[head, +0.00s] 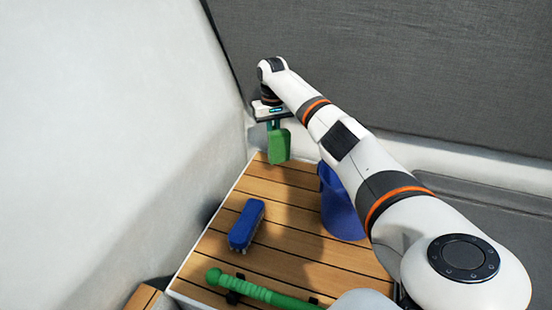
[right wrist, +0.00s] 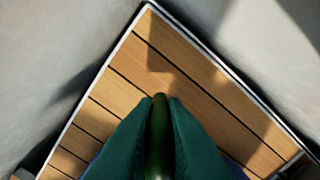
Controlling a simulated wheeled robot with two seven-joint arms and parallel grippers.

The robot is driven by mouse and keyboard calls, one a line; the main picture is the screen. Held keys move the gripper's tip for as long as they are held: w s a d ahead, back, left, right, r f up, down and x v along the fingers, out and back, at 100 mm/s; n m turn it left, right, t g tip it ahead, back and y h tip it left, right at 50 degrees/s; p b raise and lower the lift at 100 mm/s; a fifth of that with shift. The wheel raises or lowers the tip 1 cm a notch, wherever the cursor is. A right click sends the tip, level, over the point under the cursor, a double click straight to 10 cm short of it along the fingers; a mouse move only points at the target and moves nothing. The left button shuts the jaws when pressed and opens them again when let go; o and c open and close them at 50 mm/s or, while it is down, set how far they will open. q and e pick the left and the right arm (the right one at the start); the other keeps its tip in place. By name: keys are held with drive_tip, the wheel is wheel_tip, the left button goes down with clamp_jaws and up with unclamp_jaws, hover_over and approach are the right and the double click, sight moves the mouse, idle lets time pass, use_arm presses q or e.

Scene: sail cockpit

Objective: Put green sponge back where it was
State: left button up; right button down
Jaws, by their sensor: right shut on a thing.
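The green sponge (head: 279,146) hangs upright below my right gripper (head: 273,125), above the far corner of the slatted wooden surface (head: 266,190). The gripper is shut on its upper part. In the right wrist view, the sponge shows as a narrow dark green strip (right wrist: 159,130) between the two teal fingers of my right gripper (right wrist: 160,100). Beneath it in that view lies the bare corner of the wooden surface (right wrist: 190,65). My left gripper is not in view.
A blue brush (head: 246,224) lies on the slats. A blue bucket (head: 340,205) stands to its right, partly behind my arm. A green ribbed handle (head: 262,292) lies along the front. Pale walls and a dark grey panel (head: 420,60) enclose the corner. The far corner slats are clear.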

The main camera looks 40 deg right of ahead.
wheel_tip(320, 180, down, 3)
drive_tip(key=shift+r+b, duration=0.1)
drive_tip(key=shift+b, duration=0.3)
wheel_tip(320, 180, down, 5)
drive_tip(key=shift+f+b, duration=0.1)
drive_tip(key=shift+b, duration=0.7)
drive_tip(key=shift+f, duration=0.3)
drive_tip(key=shift+f+p, duration=0.35)
drive_tip(key=shift+p, duration=0.1)
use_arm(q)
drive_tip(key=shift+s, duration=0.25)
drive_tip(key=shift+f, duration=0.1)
use_arm(e)
drive_tip(key=shift+f, duration=0.2)
drive_tip(key=c, duration=1.5)
unclamp_jaws()
